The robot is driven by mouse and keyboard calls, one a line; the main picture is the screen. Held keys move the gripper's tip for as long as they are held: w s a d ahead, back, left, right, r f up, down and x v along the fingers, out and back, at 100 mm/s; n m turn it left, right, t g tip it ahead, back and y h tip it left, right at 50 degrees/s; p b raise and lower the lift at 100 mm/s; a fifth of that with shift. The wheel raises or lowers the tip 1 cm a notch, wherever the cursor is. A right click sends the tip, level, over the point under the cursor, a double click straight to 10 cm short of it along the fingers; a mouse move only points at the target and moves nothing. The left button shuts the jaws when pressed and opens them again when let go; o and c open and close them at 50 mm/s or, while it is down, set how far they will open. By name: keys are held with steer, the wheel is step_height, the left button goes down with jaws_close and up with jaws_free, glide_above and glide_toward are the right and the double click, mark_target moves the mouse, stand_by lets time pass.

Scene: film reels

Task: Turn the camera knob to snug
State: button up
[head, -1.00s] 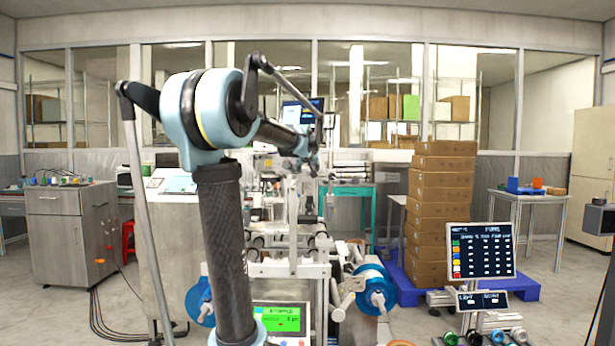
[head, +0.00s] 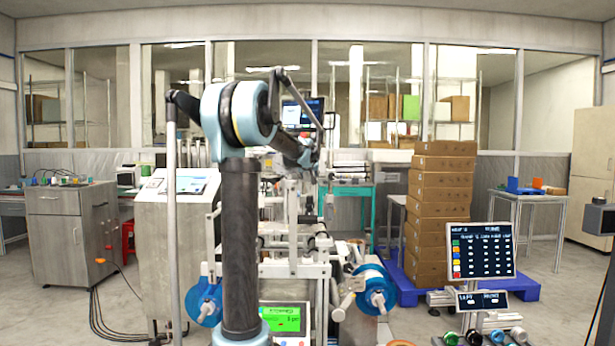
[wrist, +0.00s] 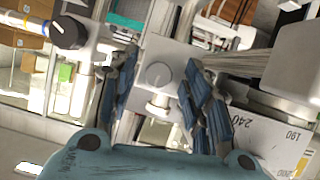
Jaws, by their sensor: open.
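A round grey knob (wrist: 158,74) sits on a pale bracket plate in the wrist view, with a small light cylindrical part just below it. It is likely the camera knob, though no label on it is readable. My gripper (wrist: 161,66) is open, with one blue padded finger on each side of the knob. Gaps show between the knob and both fingers, so I see no contact. A second knob, black with a white mark (wrist: 69,32), is at the upper left on a rod. In the head view my arm reaches over the machine; the knob cannot be made out there.
The machine carries blue reels (head: 376,291) and a green screen (head: 281,318). A steel cabinet (head: 180,235) stands left, stacked cartons (head: 440,215) on a blue pallet right. A dark status display (head: 482,251) is at front right. A scale marked with numbers (wrist: 262,140) lies close to the right finger.

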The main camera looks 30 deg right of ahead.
steer(key=shift+c, duration=0.6)
jaws_close()
steer(key=shift+m, duration=0.3)
steer(key=shift+s+d+m+t+y, duration=0.15)
steer(key=shift+m+t+y, duration=0.65)
steer(key=shift+m+y, duration=0.6)
steer(key=shift+m, duration=0.3)
steer(key=shift+o, duration=0.6)
jaws_free()
